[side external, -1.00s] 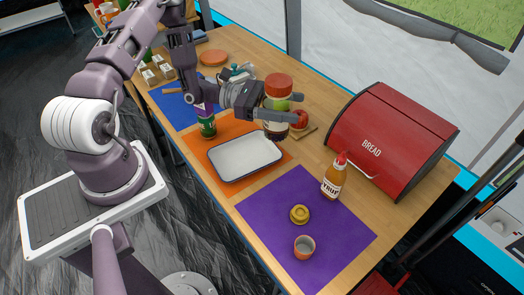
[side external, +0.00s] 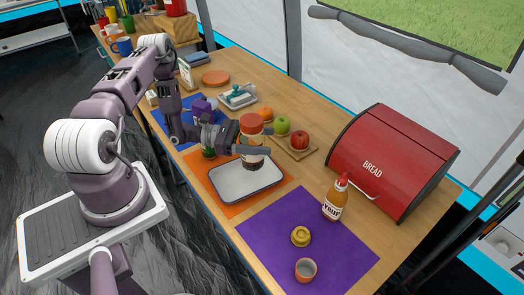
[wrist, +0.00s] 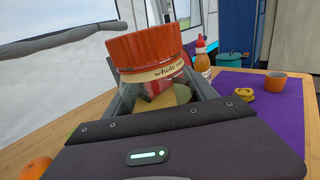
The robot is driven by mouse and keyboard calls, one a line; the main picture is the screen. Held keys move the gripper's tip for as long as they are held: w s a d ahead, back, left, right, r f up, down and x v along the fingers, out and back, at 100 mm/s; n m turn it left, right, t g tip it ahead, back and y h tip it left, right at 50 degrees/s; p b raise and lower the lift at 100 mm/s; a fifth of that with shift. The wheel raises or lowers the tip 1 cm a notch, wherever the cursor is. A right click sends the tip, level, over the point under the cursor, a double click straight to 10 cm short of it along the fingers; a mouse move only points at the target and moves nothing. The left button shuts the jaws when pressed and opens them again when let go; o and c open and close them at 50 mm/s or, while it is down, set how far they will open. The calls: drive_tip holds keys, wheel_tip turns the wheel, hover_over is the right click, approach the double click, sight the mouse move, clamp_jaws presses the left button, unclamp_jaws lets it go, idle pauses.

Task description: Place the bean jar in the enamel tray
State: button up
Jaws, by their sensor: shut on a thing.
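The bean jar (side external: 251,150) has an orange-red lid and a pale label. My gripper (side external: 252,146) is shut on it, with a finger on each side of the jar. The jar is upright, over the far edge of the enamel tray; I cannot tell whether its base touches the tray. The enamel tray (side external: 238,186) is white with a dark rim and lies on an orange mat. In the wrist view the jar (wrist: 146,52) stands between the fingers, its lid closest to the camera; the tray is hidden there.
A red bread box (side external: 390,160) stands at the right. A sauce bottle (side external: 335,198), a yellow object (side external: 301,236) and a small cup (side external: 305,270) are on the purple mat (side external: 270,235). A red apple (side external: 299,139), a green apple (side external: 283,126) and an orange (side external: 265,115) lie behind the jar.

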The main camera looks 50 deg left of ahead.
sight(251, 132)
wheel_tip(251, 132, down, 4)
drive_tip(key=shift+f, duration=0.1)
drive_tip(key=shift+f, duration=0.15)
drive_tip(key=o, duration=1.7)
drive_tip(key=shift+s+a+r, duration=0.85)
drive_tip(key=shift+s+a, duration=0.2)
drive_tip(key=shift+a, duration=0.1)
wheel_tip(251, 132, up, 5)
drive_tip(key=shift+d+f, duration=0.1)
drive_tip(key=shift+r, duration=0.4)
